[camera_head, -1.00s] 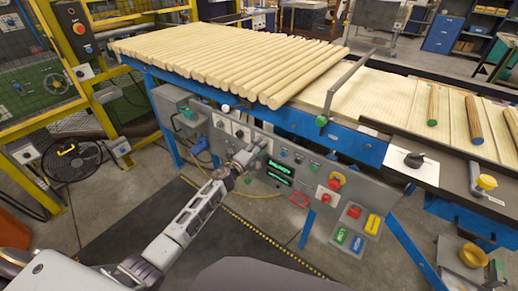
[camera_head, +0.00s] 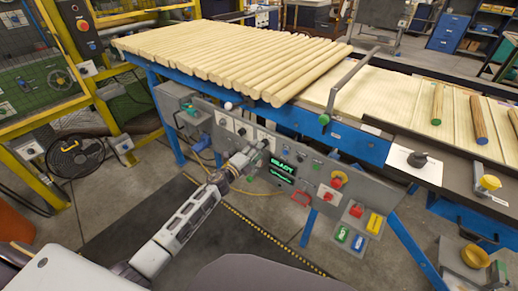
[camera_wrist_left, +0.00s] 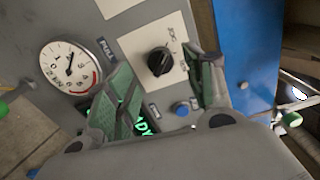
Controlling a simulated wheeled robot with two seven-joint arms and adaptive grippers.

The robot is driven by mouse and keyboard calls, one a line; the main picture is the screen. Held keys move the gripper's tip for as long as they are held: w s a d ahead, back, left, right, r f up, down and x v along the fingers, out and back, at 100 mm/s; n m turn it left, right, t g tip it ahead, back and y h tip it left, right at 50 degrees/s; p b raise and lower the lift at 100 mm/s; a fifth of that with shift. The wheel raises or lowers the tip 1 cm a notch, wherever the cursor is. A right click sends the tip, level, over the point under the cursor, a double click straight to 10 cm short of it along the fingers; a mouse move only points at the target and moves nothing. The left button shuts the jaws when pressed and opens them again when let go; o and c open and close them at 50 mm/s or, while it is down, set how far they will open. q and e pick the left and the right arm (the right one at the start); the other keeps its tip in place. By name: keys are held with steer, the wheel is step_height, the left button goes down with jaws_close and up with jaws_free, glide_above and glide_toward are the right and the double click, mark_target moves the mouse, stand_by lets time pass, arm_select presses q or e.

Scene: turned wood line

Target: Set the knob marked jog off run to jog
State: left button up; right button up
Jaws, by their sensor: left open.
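In the left wrist view, a black rotary knob (camera_wrist_left: 160,61) sits on a white plate (camera_wrist_left: 178,38) on the grey panel. Small lettering stands beside it, too slanted and small to read for certain. My left gripper (camera_wrist_left: 163,92) is open, with one green-padded finger on each side below the knob; it looks apart from the knob. In the head view my left gripper (camera_head: 263,146) is at the panel front and largely hides the knob there. My right gripper is in neither view.
A round gauge (camera_wrist_left: 70,67) and a blue button (camera_wrist_left: 181,108) are near the knob. A green READY display (camera_head: 282,168), a red emergency stop (camera_head: 337,181) and coloured push buttons (camera_head: 357,241) lie to the right. Wooden rods (camera_head: 230,55) cover the table above.

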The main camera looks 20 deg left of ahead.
arm_select(q)
steer(key=v, duration=0.8)
stand_by(0.4)
stand_by(0.5)
